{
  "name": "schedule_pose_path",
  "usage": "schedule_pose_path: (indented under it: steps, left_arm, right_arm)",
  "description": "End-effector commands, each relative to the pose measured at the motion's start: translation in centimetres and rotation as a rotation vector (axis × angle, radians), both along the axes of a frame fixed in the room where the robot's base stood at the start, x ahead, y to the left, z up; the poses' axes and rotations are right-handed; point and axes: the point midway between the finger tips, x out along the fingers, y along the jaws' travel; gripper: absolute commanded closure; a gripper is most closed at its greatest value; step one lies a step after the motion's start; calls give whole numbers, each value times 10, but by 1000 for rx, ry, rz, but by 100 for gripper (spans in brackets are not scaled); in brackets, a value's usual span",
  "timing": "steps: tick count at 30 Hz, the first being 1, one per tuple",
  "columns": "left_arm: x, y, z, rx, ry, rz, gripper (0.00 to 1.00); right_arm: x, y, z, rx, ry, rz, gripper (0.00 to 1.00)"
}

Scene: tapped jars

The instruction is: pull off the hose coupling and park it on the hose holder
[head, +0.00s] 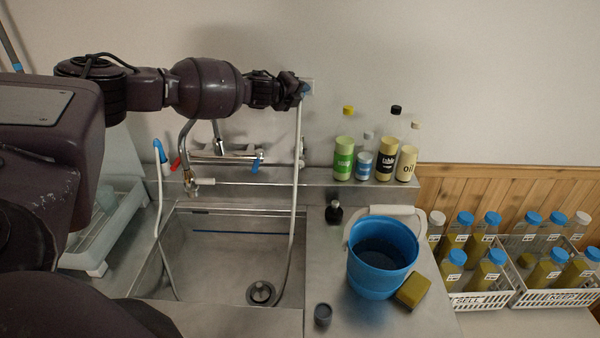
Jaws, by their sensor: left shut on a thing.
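My left arm reaches across from the left, and its left gripper (300,91) is shut at the small pale plate (308,82) on the wall. A bit of blue, likely the hose coupling (306,89), shows at its fingertips, mostly hidden by the fingers. A pale hose (297,140) hangs from there down into the sink. Whether the coupling touches the plate I cannot tell. A second blue-ended pale hose piece (159,150) stands up left of the tap (190,183). I cannot tell which fitting is the hose holder. My right gripper is not in view.
The steel sink (215,218) lies below. Several labelled bottles (344,158) stand on the ledge to the right. A blue bucket (383,267), a sponge (412,290) and a small dark cup (322,314) stand on the counter. White crates (482,300) of bottles are at far right.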

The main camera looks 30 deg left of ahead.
Motion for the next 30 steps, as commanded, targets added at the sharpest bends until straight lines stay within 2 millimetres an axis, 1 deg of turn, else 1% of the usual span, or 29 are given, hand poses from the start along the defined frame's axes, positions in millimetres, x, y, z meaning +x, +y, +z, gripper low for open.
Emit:
schedule_pose_path:
  steps: [5,6,8,9,12,30]
  left_arm:
    - [0,0,0,0,-1,0,96]
    - [0,0,0,0,-1,0,66]
    - [0,0,0,0,-1,0,57]
    - [0,0,0,0,-1,0,50]
    - [0,0,0,0,0,0,37]
    - [0,0,0,0,0,0,36]
  right_arm:
    - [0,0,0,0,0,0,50]
    - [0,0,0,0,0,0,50]
    - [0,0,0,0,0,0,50]
    - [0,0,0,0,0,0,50]
    - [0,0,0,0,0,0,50]
    - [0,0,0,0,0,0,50]
